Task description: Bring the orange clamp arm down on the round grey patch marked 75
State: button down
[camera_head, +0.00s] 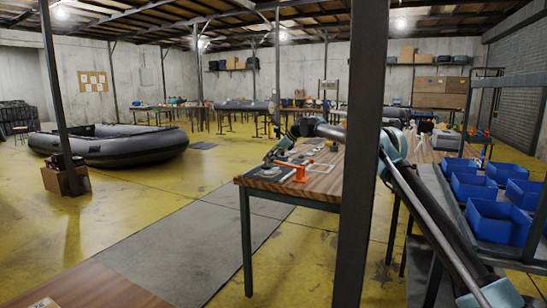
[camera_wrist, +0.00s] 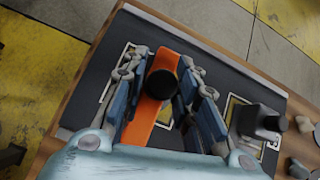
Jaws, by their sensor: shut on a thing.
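The orange clamp arm (camera_wrist: 142,128) lies between the fingers of my gripper (camera_wrist: 165,88) in the wrist view. A black round knob (camera_wrist: 161,84) sits on it. My gripper is shut on the arm, with blue-padded fingers on both sides. In the head view the orange clamp (camera_head: 298,172) is at the near end of the wooden table. The arm's height over the surface is hard to judge. I cannot make out the round grey patch marked 75; the gripper and clamp hide part of the dark mat (camera_wrist: 228,65).
A black block-shaped piece (camera_wrist: 262,122) and small grey round pieces stand right of the clamp in the wrist view. The wooden table (camera_head: 325,184) has more items farther back. A dark post (camera_head: 358,150) crosses the head view. Blue bins (camera_head: 497,220) stand at right.

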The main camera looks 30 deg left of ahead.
jog(key=shift+w, duration=0.2)
jog(key=c, duration=1.3)
grip_release()
jog(key=shift+f, duration=0.15)
jog(key=shift+c, duration=0.2)
jog(key=v, duration=1.2)
